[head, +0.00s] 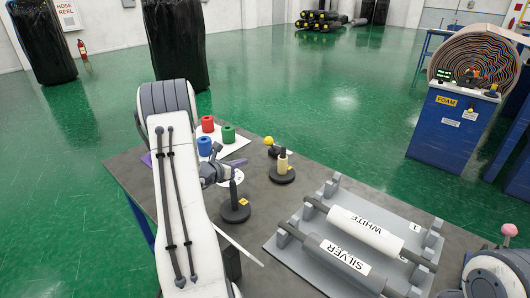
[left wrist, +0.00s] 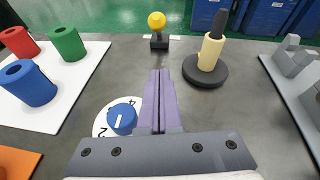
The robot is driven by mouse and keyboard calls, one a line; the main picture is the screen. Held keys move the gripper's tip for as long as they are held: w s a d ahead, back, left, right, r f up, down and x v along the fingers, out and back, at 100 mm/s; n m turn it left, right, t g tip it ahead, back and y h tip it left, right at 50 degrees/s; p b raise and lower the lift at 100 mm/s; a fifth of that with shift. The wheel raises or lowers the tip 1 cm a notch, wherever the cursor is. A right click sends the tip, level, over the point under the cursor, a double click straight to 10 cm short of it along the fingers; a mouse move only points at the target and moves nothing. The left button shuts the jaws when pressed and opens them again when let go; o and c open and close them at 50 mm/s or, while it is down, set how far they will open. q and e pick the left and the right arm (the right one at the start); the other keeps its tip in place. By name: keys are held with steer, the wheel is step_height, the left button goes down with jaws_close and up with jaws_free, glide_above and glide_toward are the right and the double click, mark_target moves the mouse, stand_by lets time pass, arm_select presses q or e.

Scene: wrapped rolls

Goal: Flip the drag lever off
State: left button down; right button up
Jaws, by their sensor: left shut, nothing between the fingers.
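A small lever with a yellow ball knob (head: 268,140) and black base stands on the grey table; no label on it is readable. In the head view its knob sits left of the base. It also shows at the top middle of the left wrist view (left wrist: 156,22). My left gripper (head: 236,163) is shut and empty, in front of the lever and apart from it. Its purple fingers (left wrist: 159,75) point towards the lever in the left wrist view. My right gripper is not in view.
A numbered dial with a blue knob (left wrist: 122,117) lies beside my fingers. A cream roll (left wrist: 211,52) stands on a black-based post to the right. An empty black post (head: 235,205), red, green and blue rolls (head: 205,146), and a rack (head: 325,268) with WHITE and SILVER rolls are nearby.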

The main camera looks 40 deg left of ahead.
arm_select(q)
steer(key=shift+a, duration=0.15)
steer(key=shift+w, duration=0.1)
steer(key=p, duration=0.3)
glide_toward(271, 144)
steer(key=f, duration=0.1)
steer(key=w+f, duration=0.1)
steer(key=f, duration=0.1)
steer(key=a+f, duration=0.1)
steer(key=f, duration=0.1)
steer(key=shift+w, duration=0.2)
steer(key=shift+w+a+r+p, duration=0.1)
steer(key=shift+w+r+p, duration=0.15)
steer(key=shift+w, duration=0.35)
steer(key=shift+w+a+r+p, duration=0.1)
steer(key=shift+w+r, duration=0.2)
steer(key=shift+w, duration=0.3)
steer(key=shift+w+r, duration=0.2)
steer(key=shift+w, duration=0.45)
